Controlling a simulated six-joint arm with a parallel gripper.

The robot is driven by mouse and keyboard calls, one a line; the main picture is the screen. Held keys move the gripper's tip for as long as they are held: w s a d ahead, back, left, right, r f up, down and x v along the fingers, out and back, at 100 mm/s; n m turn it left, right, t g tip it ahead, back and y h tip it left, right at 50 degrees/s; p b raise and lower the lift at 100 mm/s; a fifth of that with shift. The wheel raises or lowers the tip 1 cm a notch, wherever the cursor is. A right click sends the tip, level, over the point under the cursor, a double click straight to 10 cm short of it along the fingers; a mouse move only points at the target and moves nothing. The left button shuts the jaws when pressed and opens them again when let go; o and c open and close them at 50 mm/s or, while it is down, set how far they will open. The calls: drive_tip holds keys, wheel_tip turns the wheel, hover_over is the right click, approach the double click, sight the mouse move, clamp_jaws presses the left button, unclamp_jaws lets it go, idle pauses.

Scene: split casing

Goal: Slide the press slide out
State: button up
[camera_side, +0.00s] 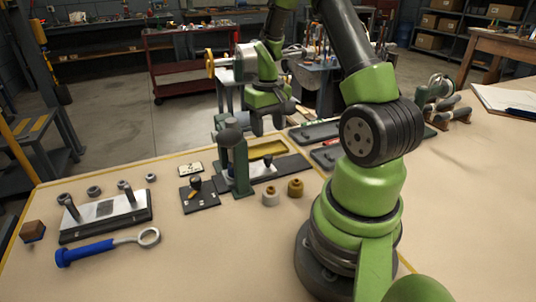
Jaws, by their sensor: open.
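A small green press (239,165) with a round dark top stands on the middle of the workbench. At its foot, a pale slide plate (258,172) with a small dark knob (269,161) lies low, just right of the press column; I take this for the press slide. Its left end is hidden by the column. My gripper (268,128) hangs above and behind the press, pointing down. Its two dark fingers are apart with nothing seen between them. It is clear of the slide and knob.
A yellow-lined tray (284,147) lies behind the slide. Two small bushings (295,187) stand in front. A dark plate with a knob (199,197) is left of the press. Farther left are a bolted fixture (105,217), a blue-handled wrench (105,246) and a brown block (33,231). The front bench is clear.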

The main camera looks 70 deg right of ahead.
sight(268, 156)
wheel_tip(268, 156, down, 8)
drive_tip(key=shift+f, duration=0.25)
